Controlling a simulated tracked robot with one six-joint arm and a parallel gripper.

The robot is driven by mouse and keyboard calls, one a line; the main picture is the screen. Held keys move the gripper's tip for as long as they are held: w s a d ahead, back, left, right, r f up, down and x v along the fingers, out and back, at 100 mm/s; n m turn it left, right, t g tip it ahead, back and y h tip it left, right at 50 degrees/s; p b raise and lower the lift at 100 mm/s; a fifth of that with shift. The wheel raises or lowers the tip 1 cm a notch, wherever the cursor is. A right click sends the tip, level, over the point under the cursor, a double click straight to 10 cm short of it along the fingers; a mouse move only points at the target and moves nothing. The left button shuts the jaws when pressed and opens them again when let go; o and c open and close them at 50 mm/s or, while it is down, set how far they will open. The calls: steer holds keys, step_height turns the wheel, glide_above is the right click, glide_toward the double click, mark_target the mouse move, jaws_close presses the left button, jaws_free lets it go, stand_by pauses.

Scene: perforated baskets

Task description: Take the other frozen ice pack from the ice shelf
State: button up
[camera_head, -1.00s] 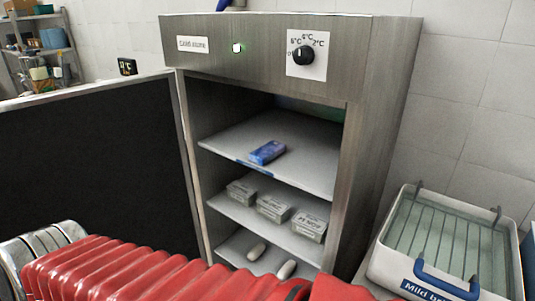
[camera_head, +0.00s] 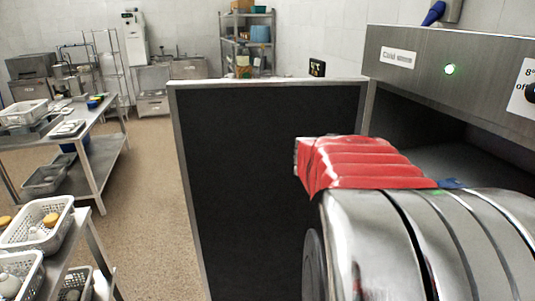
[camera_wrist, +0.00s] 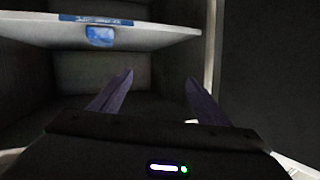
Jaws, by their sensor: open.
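The wrist view seems turned upside down, with the dark door on its right. A blue ice pack (camera_wrist: 100,36) lies on a pale shelf (camera_wrist: 160,37), close to the shelf edge with its blue label strip. My gripper (camera_wrist: 158,80) is open and empty, its two fingers pointing into the cabinet. In the head view my red-sleeved arm reaches across the cabinet opening and hides my gripper and most of the shelf. A small blue bit (camera_head: 450,184) shows past the sleeve; I cannot tell whether it is pack or label.
The cabinet (camera_head: 440,70) has a lit green lamp. Its open dark door (camera_head: 240,180) stands left of my arm. Tables at the far left hold perforated baskets (camera_head: 38,228), and a storage rack (camera_head: 246,45) stands behind. The floor between tables and door is clear.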

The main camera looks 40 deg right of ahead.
steer(key=s+d+f+m+g+y, duration=0.2)
steer(key=s+f+g, duration=0.2)
steer(key=s, duration=0.5)
steer(key=shift+s+m+g+y, duration=0.3)
steer(key=shift+m+g, duration=0.1)
steer(key=shift+g, duration=0.1)
glide_toward(452, 182)
steer(key=shift+a+f, duration=0.9)
steer(key=shift+f, duration=0.1)
steer(key=x, duration=0.5)
steer(key=shift+d, duration=0.1)
steer(key=shift+r, duration=0.1)
steer(key=shift+c, duration=0.5)
steer(key=c, duration=1.1)
